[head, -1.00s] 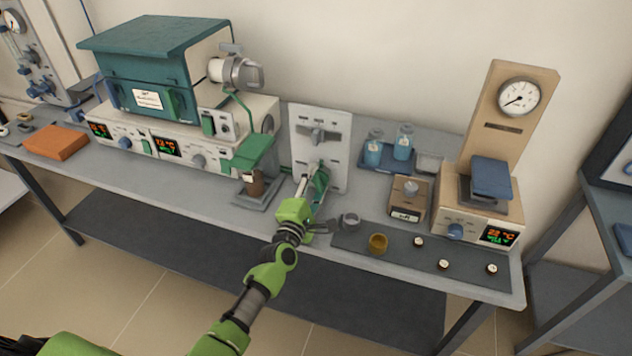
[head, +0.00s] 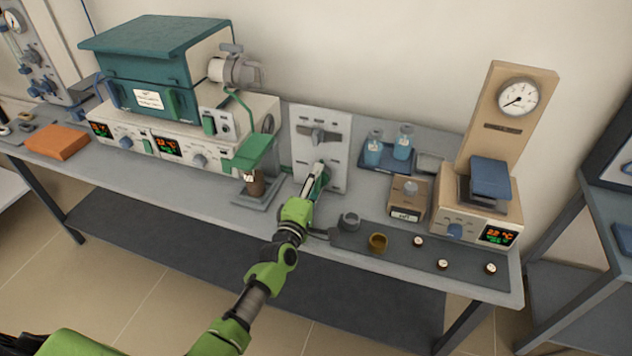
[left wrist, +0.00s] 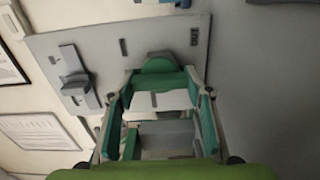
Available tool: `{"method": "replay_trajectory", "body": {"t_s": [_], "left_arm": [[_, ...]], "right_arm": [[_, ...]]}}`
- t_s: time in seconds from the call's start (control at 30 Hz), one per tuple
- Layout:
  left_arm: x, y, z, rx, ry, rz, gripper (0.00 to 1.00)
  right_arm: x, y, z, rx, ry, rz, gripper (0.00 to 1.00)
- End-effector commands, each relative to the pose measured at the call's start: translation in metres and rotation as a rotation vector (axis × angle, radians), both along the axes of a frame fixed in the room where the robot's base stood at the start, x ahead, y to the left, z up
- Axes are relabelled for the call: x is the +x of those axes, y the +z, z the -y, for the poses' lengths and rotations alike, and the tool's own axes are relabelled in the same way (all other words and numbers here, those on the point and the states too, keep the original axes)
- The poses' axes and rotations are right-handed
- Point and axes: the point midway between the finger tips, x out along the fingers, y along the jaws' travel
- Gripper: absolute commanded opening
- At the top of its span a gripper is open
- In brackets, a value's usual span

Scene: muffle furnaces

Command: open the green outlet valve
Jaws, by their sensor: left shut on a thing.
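The green outlet valve (left wrist: 159,66) is on the lower part of an upright light-grey panel (head: 335,152). In the left wrist view its rounded green top shows just beyond my fingers. My left gripper (head: 317,176) reaches the panel's lower front and is shut on the green valve's handle. In the left wrist view the gripper (left wrist: 160,92) has one finger on each side of the green part. The fingers hide much of the valve in the head view, so its exact turn angle is hard to tell. My right gripper is not in view.
A grey handle (head: 319,135) sits higher on the same panel. A furnace (head: 150,85) and a dark brown cup (head: 256,184) stand left. A grey ring-shaped piece (head: 349,221) and a brown cup (head: 378,242) are close on the right. Blue bottles (head: 373,150) stand behind.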

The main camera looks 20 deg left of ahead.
Motion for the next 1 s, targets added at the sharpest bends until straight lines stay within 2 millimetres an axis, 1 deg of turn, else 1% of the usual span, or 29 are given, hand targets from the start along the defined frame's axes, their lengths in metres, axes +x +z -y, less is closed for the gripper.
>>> {"method": "replay_trajectory", "body": {"t_s": [0.13,0.17,0.2,0.47,0.53,0.67,0.77,1.0], "left_arm": [[0.0,-0.001,0.001,0.005,-0.002,-0.001,0.25],[0.0,-0.001,0.001,0.005,-0.002,-0.001,0.54],[0.0,-0.001,0.001,0.005,-0.002,-0.001,0.64],[0.0,-0.001,0.0,0.002,-0.001,-0.001,0.64],[-0.001,-0.001,0.0,0.002,-0.001,-0.001,0.64],[-0.008,-0.002,0.0,0.0,-0.001,-0.002,0.64],[-0.021,-0.002,0.0,0.0,-0.001,-0.003,0.64],[-0.069,-0.002,-0.002,0.001,-0.001,-0.004,0.64]], "right_arm": [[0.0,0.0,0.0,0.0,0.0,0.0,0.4],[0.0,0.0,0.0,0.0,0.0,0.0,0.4],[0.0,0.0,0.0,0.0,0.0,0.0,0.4],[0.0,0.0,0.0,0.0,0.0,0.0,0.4],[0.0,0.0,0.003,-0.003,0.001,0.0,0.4],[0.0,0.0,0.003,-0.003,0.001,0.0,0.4],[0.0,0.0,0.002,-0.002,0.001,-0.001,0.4],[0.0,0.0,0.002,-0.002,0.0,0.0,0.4]]}}
